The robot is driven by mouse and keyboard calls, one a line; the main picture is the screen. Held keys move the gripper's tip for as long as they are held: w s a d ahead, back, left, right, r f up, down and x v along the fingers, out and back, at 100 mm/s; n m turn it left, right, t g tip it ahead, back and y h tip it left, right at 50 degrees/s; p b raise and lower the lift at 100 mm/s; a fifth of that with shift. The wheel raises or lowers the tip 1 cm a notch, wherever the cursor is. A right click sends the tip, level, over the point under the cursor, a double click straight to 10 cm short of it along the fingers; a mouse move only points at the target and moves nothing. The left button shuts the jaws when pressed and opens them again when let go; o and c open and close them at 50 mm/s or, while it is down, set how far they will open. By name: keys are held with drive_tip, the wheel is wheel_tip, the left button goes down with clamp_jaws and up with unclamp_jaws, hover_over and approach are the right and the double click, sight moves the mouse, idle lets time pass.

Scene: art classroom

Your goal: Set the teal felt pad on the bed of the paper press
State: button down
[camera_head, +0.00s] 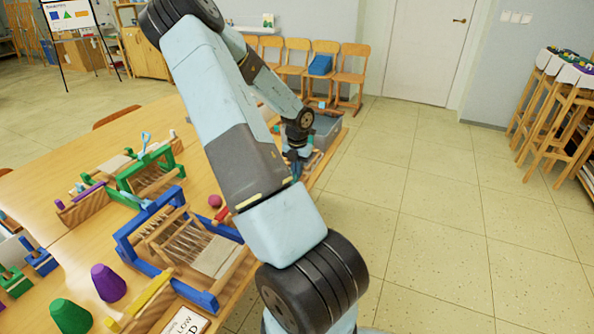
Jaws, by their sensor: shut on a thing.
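My gripper (297,166) is small and far off, at the far right end of the long wooden table. It points down, partly hidden behind my own arm. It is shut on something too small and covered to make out. Small teal patches (310,134) show close beside it, but I cannot tell whether they are the felt pad. I cannot clearly pick out the paper press or its bed. Wooden parts lie around and under my gripper, and my arm hides much of that spot.
A blue loom frame (130,243) and a green one (127,186) stand on the wooden table (75,150). Purple (108,283) and green (70,317) cones stand in front. A grey bin (328,127) sits behind my gripper. The tiled floor (430,215) on the right is clear.

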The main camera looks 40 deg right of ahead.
drive_tip(key=shift+f, duration=0.6)
idle(0.8)
drive_tip(key=c, duration=1.2)
unclamp_jaws()
drive_tip(key=shift+r, duration=0.1)
wheel_tip(320, 180, up, 14)
drive_tip(key=shift+f, duration=0.2)
